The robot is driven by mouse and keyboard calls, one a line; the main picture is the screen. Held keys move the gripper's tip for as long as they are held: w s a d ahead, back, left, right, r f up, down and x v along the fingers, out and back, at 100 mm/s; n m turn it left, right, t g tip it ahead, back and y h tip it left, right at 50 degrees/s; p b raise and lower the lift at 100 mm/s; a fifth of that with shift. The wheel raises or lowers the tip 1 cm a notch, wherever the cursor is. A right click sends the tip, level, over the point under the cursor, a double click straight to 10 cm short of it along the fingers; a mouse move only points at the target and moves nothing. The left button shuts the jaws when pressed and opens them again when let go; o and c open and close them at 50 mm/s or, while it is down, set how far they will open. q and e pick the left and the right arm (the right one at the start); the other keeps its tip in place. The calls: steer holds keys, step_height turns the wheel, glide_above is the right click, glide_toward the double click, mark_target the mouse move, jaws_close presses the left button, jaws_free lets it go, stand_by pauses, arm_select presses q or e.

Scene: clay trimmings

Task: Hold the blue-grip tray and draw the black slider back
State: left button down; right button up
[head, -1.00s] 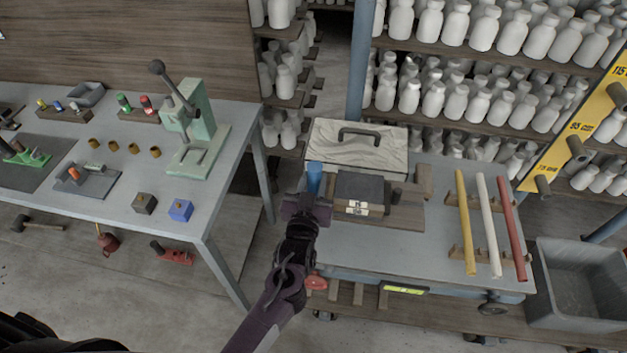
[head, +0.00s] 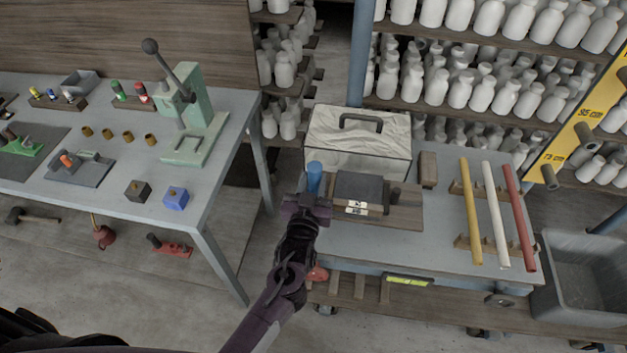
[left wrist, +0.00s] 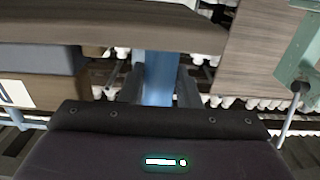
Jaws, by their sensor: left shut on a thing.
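My left gripper (head: 312,194) is shut on the upright blue grip (head: 314,178) at the left end of the wooden tray (head: 405,215). In the left wrist view the blue grip (left wrist: 158,75) stands between the two fingers. The tray lies on the grey cart top. The black slider (head: 358,187) looks like the dark slab on the tray, right of my gripper. A wooden block with white labels (head: 357,208) sits at its front, and a small dark knob (head: 395,194) stands to its right. My right gripper is not in view.
A wooden block (head: 428,170) and yellow, white and red rods (head: 487,210) lie to the right. A grey bin (head: 585,270) stands far right. The left workbench (head: 110,180) holds a green press (head: 195,130).

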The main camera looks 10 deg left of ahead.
arm_select(q)
steer(key=shift+f+b, duration=2.25)
steer(key=shift+f, duration=0.75)
steer(key=shift+f+b, duration=1.1)
steer(key=shift+f, duration=0.15)
steer(key=shift+f, duration=0.25)
steer(key=shift+s+f, duration=0.1)
steer(key=shift+f, duration=0.15)
